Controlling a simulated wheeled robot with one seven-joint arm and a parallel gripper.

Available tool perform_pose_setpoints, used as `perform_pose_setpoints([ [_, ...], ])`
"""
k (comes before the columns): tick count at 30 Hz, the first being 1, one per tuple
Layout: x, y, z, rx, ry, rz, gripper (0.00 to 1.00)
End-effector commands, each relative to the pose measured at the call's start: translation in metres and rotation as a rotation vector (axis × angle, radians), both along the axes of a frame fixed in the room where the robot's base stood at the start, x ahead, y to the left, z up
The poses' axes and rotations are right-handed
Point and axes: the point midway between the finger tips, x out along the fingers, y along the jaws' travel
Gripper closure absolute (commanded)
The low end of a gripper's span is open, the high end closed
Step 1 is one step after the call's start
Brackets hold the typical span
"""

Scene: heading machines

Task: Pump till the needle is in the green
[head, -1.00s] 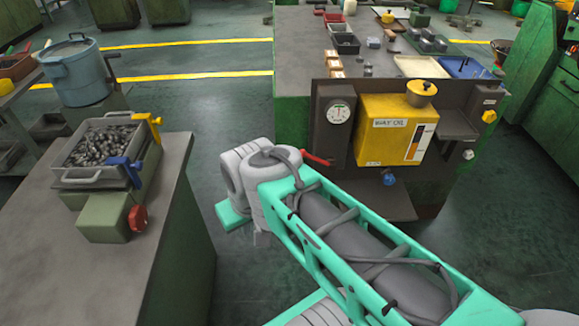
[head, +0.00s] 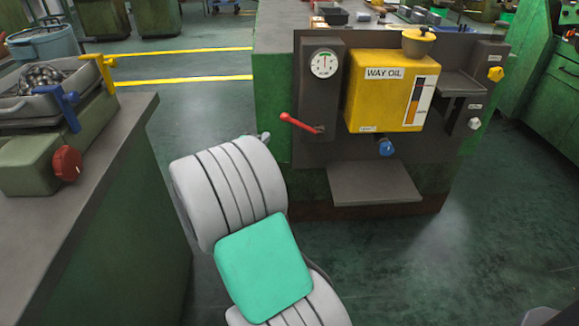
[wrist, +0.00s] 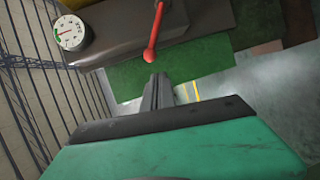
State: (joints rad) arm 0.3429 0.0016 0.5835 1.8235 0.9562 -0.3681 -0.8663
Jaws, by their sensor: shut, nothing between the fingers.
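The round white pressure gauge (head: 323,63) sits on a dark panel, left of the yellow WAY OIL tank (head: 385,90). It also shows in the wrist view (wrist: 70,32); its needle is too small to read surely against the green. The red pump lever (head: 300,122) sticks out to the left and upward from the panel below the gauge. In the wrist view the lever (wrist: 154,32) hangs ahead of my gripper (wrist: 158,90), its rounded end just beyond the fingertips with an apparent gap. My gripper is shut and empty. In the head view my arm mostly hides it.
A blue knob (head: 386,147) is under the tank, and a grey shelf (head: 375,184) juts out below. A yellow knob (head: 495,74) is at the right. A bench (head: 60,225) with a vise and a bin of parts stands at the left.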

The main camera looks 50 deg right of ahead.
Motion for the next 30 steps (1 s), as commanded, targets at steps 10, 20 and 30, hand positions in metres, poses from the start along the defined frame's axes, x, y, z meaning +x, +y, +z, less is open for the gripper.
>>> perform_pose_setpoints([
  [10, -0.014, -0.053, -0.127, -0.811, 0.700, 0.003, 1.00],
  [20, -0.002, -0.074, -0.109, -0.857, 0.748, 0.008, 1.00],
  [30, 0.030, -0.136, -0.085, -0.856, 0.741, 0.006, 1.00],
])
